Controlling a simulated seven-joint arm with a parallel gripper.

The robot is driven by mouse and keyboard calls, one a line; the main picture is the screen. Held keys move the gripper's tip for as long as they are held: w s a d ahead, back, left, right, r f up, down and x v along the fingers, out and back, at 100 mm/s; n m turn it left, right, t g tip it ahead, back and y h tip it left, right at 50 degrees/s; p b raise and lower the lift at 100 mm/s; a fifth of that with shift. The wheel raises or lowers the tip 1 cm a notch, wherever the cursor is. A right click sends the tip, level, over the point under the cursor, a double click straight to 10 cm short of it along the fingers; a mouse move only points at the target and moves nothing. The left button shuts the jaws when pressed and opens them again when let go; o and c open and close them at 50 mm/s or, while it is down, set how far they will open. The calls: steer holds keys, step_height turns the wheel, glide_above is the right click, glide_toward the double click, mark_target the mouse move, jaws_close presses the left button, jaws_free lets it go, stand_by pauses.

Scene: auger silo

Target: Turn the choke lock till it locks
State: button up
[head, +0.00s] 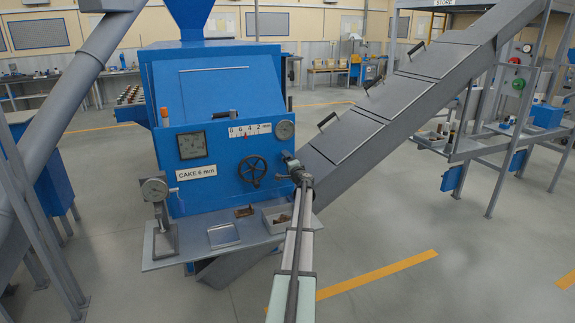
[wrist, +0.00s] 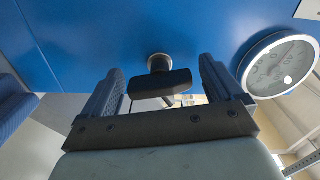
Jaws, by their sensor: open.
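The choke lock looks to be the black bar handle (wrist: 160,84) on a short round shaft that comes out of the blue panel through a pale collar. The bar lies almost level across the wrist view. My gripper (wrist: 161,70) is open, with one ridged finger on each side of the bar and a gap showing at both sides. In the head view my gripper (head: 291,160) is at the right edge of the blue machine's front (head: 225,165) and largely hides the lock.
A black handwheel (head: 252,171) is left of my gripper. A round gauge (head: 285,130) sits just above; it also shows in the wrist view (wrist: 280,66). A shelf (head: 190,245) below holds a tray (head: 272,222) and a dial stand (head: 158,215). A grey sloping conveyor (head: 400,95) rises to the right.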

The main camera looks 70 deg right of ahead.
steer(key=shift+c, duration=0.3)
steer(key=c, duration=1)
steer(key=shift+m, duration=1.2)
steer(key=o, duration=1.1)
steer(key=shift+c, duration=0.2)
steer(key=v, duration=1.4)
